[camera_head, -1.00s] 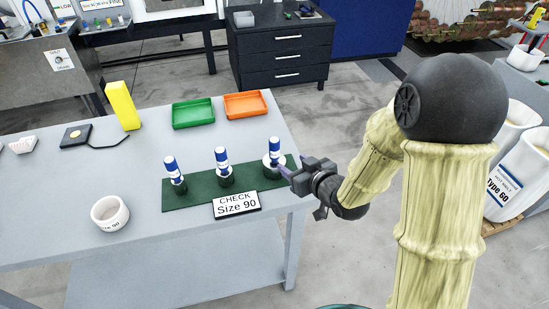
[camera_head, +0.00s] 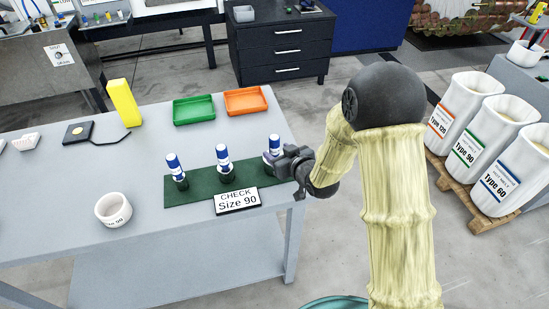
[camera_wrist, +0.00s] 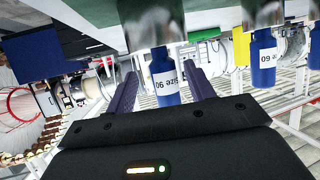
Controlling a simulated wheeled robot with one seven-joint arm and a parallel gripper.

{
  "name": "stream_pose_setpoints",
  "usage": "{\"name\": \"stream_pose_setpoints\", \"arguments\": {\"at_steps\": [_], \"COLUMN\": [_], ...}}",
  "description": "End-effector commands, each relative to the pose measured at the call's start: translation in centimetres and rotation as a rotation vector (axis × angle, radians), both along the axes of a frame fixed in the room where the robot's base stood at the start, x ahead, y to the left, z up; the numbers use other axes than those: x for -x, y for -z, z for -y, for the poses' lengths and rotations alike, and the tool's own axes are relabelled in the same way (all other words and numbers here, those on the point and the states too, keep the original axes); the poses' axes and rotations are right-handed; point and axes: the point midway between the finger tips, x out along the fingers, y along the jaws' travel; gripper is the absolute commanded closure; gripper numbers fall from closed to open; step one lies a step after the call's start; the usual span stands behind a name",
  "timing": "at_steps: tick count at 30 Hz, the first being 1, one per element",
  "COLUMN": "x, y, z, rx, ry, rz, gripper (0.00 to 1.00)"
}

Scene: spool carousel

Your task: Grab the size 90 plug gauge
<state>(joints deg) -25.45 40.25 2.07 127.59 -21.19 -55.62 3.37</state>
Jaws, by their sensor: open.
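Three plug gauges with blue-and-white handles stand on a green mat (camera_head: 200,188): left (camera_head: 175,166), middle (camera_head: 222,157) and right (camera_head: 274,142). My gripper (camera_head: 275,163) is at the right one and partly hides it. In the wrist view, where things appear upside down, a blue handle whose label seems to read Size 90 (camera_wrist: 165,84) lies between my two open, apart fingers. A second blue handle (camera_wrist: 263,58) is to its right; its number is hard to tell. A sign (camera_head: 238,201) reads CHECK Size 90.
Green (camera_head: 194,110) and orange (camera_head: 245,101) trays and a yellow block (camera_head: 123,103) are behind the mat. Sacks (camera_head: 505,155) stand on a pallet to the right.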

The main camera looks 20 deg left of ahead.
Motion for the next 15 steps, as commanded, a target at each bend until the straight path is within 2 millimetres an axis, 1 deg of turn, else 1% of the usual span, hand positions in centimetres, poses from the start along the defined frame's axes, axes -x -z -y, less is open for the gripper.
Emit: {"name": "stream_pose_setpoints", "arguments": {"at_steps": [1,6,9,15], "x": [-0.2,-1.6,-2.2,-2.3], "y": [0.1,1.0,1.3,1.5], "z": [-0.7,-2.4,-2.9,-3.0], "rx": [0.001,0.0,0.0,0.0], "ry": [-0.003,-0.002,0.0,0.0], "rz": [-0.002,-0.001,0.0,0.0], "gripper": [0.46,0.46,0.46,0.46]}}
